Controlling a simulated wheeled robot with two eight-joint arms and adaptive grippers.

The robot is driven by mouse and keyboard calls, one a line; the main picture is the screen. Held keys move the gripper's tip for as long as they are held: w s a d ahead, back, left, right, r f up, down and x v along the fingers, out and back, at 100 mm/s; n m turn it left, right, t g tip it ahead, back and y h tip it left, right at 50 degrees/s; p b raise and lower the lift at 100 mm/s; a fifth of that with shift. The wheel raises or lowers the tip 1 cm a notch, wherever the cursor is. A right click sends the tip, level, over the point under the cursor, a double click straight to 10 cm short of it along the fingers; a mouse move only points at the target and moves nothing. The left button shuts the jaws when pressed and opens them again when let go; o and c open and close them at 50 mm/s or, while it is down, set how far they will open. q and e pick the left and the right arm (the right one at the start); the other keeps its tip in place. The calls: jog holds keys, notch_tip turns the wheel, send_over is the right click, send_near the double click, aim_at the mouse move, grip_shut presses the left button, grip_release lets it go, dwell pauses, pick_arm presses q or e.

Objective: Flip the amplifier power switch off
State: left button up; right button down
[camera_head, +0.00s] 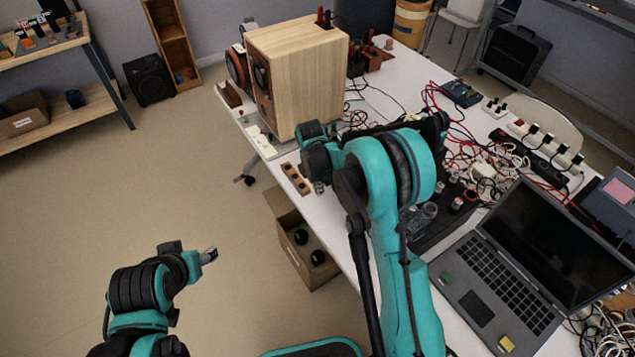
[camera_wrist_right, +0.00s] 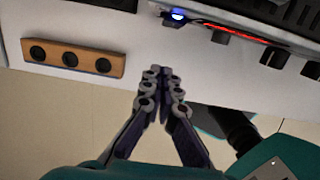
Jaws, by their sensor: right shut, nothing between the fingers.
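The amplifier appears to be the dark-topped unit (camera_wrist_right: 255,8) at the top right of the right wrist view, only partly in frame. A blue light (camera_wrist_right: 178,15) glows at its left end, beside a red strip and dark knobs (camera_wrist_right: 221,36). I cannot tell the switch's position. My right gripper (camera_wrist_right: 162,75) is shut and empty, its fingertips below the blue light and apart from it in the picture. In the head view the right gripper (camera_head: 318,187) is small at the table's near edge, and my arm hides much of the table behind it. My left gripper (camera_head: 209,255) is over the floor, away from the table.
A wooden block with three dark round parts (camera_head: 296,179) lies at the table edge; it also shows in the right wrist view (camera_wrist_right: 73,58). A large wooden speaker (camera_head: 297,75) stands behind. A laptop (camera_head: 510,265) and tangled cables (camera_head: 480,160) crowd the right. A cardboard box (camera_head: 287,222) stands below.

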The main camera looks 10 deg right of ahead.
aim_at(335, 186)
jog(key=shift+w+d+f+b, duration=0.15)
jog(key=shift+w+d+f, duration=0.1)
jog(key=shift+d, duration=0.4)
jog(key=shift+w+d+f+b, duration=0.1)
jog(key=shift+w+d+b, duration=0.1)
jog(key=shift+d, duration=0.4)
jog(key=shift+w+d+f+b, duration=0.15)
jog(key=shift+w+d+f, duration=0.1)
jog(key=shift+d, duration=0.4)
jog(key=shift+d+f+h, duration=0.1)
jog(key=shift+d+h, duration=0.1)
jog(key=shift+h, duration=0.2)
jog(key=shift+r+p, duration=0.35)
jog(key=shift+r, duration=0.55)
